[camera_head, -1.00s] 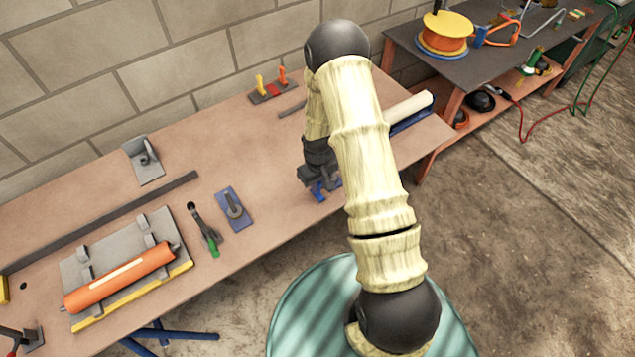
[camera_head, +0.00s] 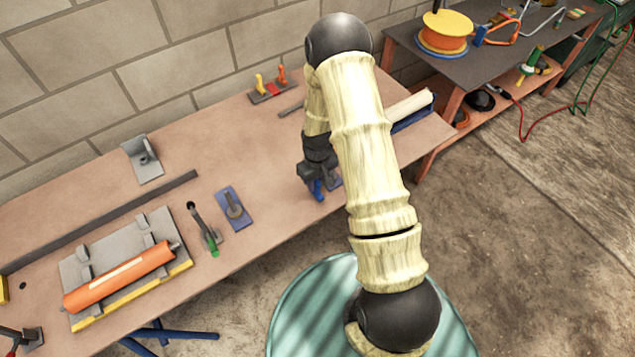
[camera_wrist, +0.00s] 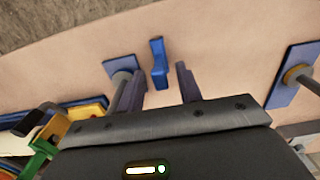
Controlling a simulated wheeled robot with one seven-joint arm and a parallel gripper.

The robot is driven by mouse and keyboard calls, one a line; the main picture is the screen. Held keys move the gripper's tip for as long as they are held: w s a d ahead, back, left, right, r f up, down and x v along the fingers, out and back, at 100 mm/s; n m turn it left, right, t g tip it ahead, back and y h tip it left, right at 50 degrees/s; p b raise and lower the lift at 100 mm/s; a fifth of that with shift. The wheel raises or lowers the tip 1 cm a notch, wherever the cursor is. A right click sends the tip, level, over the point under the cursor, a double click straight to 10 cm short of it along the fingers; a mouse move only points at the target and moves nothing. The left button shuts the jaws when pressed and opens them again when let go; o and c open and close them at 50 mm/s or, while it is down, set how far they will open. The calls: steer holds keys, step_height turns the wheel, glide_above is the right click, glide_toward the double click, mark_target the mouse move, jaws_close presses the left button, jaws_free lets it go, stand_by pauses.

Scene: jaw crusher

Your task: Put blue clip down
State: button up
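The blue clip (camera_wrist: 158,62) shows in the wrist view between and just beyond my two finger tips, with a visible gap to each finger. It seems to rest on the tan table, though contact with the tabletop is hard to tell. In the head view the blue clip (camera_head: 318,190) is a small blue shape under my gripper (camera_head: 322,172), near the table's front edge. My gripper (camera_wrist: 161,76) is open, its dark fingers spread on either side of the clip. My arm hides part of this area in the head view.
A blue plate with a post (camera_wrist: 123,73) stands close beside the clip. Another blue plate (camera_head: 234,208) lies farther left, by a green-tipped tool (camera_head: 207,233) and an orange cylinder (camera_head: 118,277). Bare tabletop (camera_head: 270,175) lies left of my gripper.

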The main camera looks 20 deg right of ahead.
step_height(320, 180, up, 11)
steer(key=b, duration=0.1)
steer(key=shift+b, duration=0.4)
stand_by(0.4)
steer(key=s+r+m+t, duration=0.2)
steer(key=s+r+m, duration=0.1)
steer(key=s+r, duration=1)
steer(key=shift+s+a+r+m+t, duration=0.35)
steer(key=shift+s+a, duration=0.1)
steer(key=shift+s, duration=0.7)
